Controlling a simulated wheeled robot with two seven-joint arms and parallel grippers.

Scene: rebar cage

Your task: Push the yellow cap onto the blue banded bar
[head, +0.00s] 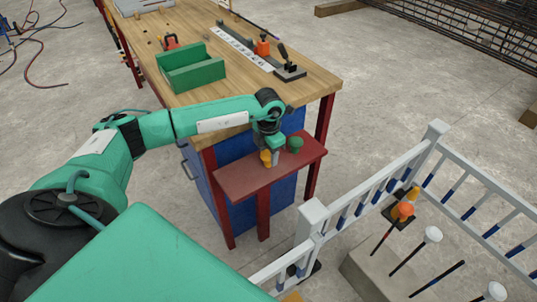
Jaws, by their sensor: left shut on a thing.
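My left gripper (271,160) is over the small red shelf (240,180) on the side of the workbench. It is shut on a small yellow cap (265,157), which is partly hidden by the fingers. I cannot tell whether the cap touches the shelf. A bare dark bar (437,279) with a bluish stretch near its upper end leans out of the concrete block at the lower right, well away from the gripper. It looks like the blue banded bar, though its band is small here. My right gripper is not in view.
A green cap-like piece (295,144) stands on the shelf beside the gripper. A white railing (312,218) stands between the shelf and the bars. Neighbouring bars carry an orange cap (402,210) and white caps (432,234). A green tray (190,70) lies on the bench.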

